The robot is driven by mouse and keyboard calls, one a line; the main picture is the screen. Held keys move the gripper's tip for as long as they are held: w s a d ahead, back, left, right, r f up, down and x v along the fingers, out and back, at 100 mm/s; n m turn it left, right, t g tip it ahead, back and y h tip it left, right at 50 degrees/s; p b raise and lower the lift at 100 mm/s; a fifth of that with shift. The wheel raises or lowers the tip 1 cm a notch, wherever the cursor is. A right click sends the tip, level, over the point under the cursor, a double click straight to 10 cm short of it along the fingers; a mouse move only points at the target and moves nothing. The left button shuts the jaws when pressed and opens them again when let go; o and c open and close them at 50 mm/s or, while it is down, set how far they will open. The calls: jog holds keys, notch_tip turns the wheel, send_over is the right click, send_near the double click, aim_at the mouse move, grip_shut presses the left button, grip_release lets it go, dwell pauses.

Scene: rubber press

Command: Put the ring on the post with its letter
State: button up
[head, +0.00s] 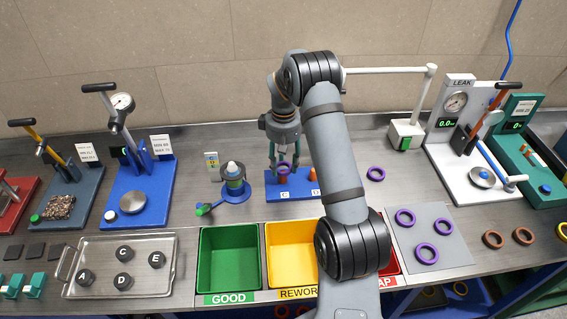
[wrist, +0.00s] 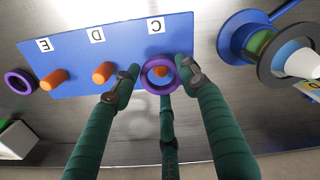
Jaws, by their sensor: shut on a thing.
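A blue board (head: 271,190) with lettered posts lies mid-bench; in the wrist view the board (wrist: 75,62) shows labels E (wrist: 45,45), D (wrist: 96,36) and C (wrist: 156,26). Orange posts stand by E (wrist: 54,79) and D (wrist: 103,72), both bare. My gripper (head: 284,168) is shut on a purple ring (wrist: 146,78), a fingertip at each side. The C post (wrist: 161,71) shows through the ring's hole; I cannot tell whether the ring is above or around it. The ring's own letter does not show. Another purple ring (wrist: 20,82) lies beside the E end.
A blue spool-like fixture (head: 235,187) stands left of the board, close to the C end. Green (head: 229,229) and yellow (head: 290,236) bins sit in front. A grey mat (head: 416,222) with several purple rings lies right. My arm hides part of the board in the head view.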

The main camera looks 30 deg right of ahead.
jog(key=shift+f, duration=0.3)
dwell(0.4)
jog(key=shift+f+b, duration=0.65)
jog(key=shift+b, duration=0.1)
jog(key=shift+f, duration=0.1)
jog(key=shift+f+b, duration=0.5)
jog(key=shift+b, duration=0.05)
jog(key=o, duration=1.1)
jog(key=o, duration=0.3)
jog(key=shift+o, duration=1.1)
